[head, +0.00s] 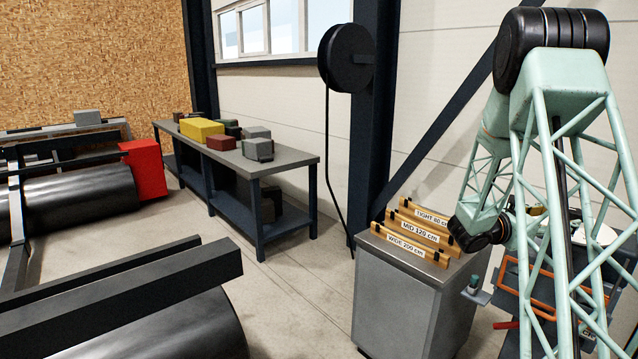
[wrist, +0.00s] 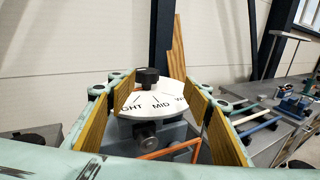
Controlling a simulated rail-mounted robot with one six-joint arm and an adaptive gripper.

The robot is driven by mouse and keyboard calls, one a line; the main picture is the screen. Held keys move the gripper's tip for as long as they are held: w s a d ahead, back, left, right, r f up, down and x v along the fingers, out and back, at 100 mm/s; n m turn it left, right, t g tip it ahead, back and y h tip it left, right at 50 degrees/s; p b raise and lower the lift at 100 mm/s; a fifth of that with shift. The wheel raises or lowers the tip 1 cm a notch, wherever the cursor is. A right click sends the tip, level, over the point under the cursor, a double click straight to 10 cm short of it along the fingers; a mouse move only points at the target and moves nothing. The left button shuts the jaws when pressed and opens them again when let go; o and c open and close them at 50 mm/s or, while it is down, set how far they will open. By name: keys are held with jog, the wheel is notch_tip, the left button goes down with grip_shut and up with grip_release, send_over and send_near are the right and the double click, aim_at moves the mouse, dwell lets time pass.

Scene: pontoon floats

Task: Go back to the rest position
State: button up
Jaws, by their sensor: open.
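My gripper (wrist: 158,92) is open in the wrist view, its two fingers with yellow-brown pads spread wide. Beyond and between them is a white dial plate (wrist: 160,100) with the lettering "GHT", "MID" and a cut-off "W". A black knob (wrist: 148,77) stands at the dial's top edge. Nothing is visibly held between the pads; I cannot tell how far the knob is from them. In the head view my light green lattice arm fills the right side and hides most of the gripper. Part of the white dial (head: 597,235) shows behind the lattice.
A grey cabinet (head: 405,290) carries wooden bars (head: 415,237) labelled TIGHT, MID and WIDE, close to my arm. A workbench (head: 290,160) with several blocks stands by the wall. A black reel (head: 345,57) hangs on the post. Large black rollers lie left. Floor between is clear.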

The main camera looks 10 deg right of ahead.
jog(key=s+a+r+m+g+y+b, duration=0.25)
jog(key=s+a+m, duration=0.25)
jog(key=s+a, duration=0.55)
jog(key=s+a+r+m+g+y+b, duration=0.1)
jog(key=s+a+r+m+y, duration=0.3)
jog(key=s+a, duration=0.6)
jog(key=s+a+f+m+t+y+b, duration=0.2)
jog(key=s+a, duration=0.3)
jog(key=a, duration=0.9)
jog(key=s+a+f+m+t+y+b, duration=0.2)
jog(key=s+a+f+m+y, duration=0.1)
jog(key=a, duration=1.2)
jog(key=s+a+f+m+t+y+b, duration=0.2)
jog(key=s+a+y, duration=0.4)
jog(key=a, duration=0.9)
jog(key=shift+s+f+m, duration=0.3)
jog(key=shift+s+m, duration=0.6)
jog(key=shift+s, duration=0.85)
jog(key=shift+a+t, duration=0.2)
jog(key=shift+t, duration=0.05)
jog(key=shift+a, duration=0.15)
jog(key=shift+w, duration=0.1)
